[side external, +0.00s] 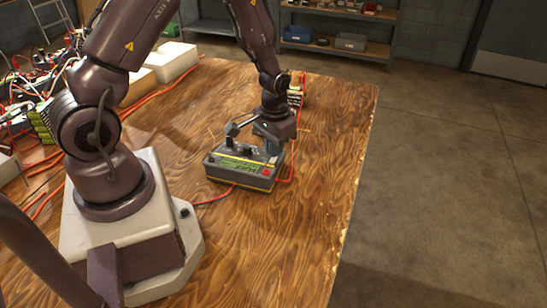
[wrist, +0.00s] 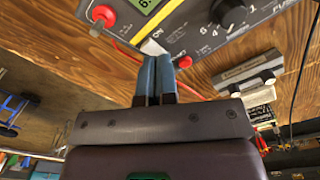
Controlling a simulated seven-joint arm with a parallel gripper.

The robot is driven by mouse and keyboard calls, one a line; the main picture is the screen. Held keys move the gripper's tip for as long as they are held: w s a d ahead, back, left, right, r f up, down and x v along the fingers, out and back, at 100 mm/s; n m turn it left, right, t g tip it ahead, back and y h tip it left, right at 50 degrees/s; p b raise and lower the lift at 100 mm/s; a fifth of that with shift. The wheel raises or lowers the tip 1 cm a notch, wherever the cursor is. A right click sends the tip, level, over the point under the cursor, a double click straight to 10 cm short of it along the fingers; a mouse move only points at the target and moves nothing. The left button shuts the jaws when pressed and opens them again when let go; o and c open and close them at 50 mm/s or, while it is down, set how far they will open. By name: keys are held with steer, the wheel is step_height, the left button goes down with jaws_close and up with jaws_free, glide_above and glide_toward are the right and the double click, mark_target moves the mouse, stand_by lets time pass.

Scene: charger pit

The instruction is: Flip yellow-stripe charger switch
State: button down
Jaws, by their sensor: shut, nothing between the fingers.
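The yellow-stripe charger (side external: 232,175) is a grey box with a yellow stripe, a green display and a red button, flat on the wooden table in the side view. In the wrist view its panel (wrist: 205,42) shows at the top, with an "ON" label, a black dial (wrist: 228,12), a red button (wrist: 183,62) and a red plug (wrist: 103,14). My gripper (side external: 270,150) is over the charger's right part. In the wrist view the blue fingers (wrist: 157,58) are together and empty, beside the "ON" label. They cover part of the panel; I cannot see the switch lever clearly.
A red cable (side external: 212,199) runs from the charger across the table (side external: 290,235). Another device with black knobs (wrist: 247,78) shows in the wrist view. Wires and battery packs crowd the table's left. The front right of the table is clear.

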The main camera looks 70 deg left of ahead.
steer(key=shift+r, duration=3.15)
steer(key=shift+s, duration=0.1)
steer(key=shift+s+d+f+g, duration=0.1)
steer(key=shift+s+d+g, duration=0.1)
steer(key=shift+s, duration=0.25)
steer(key=shift+s+d+g, duration=0.1)
steer(key=shift+s+g, duration=0.1)
steer(key=shift+s, duration=0.2)
steer(key=s+d+r+m+t, duration=0.1)
steer(key=s+d+r+t, duration=0.2)
steer(key=r, duration=0.8)
steer(key=s+d+r+m+t, duration=0.2)
steer(key=s+d+r, duration=0.4)
steer(key=r, duration=0.5)
steer(key=shift+s+d+r+t, duration=0.3)
steer(key=shift+s+t, duration=0.4)
steer(key=shift+s, duration=0.55)
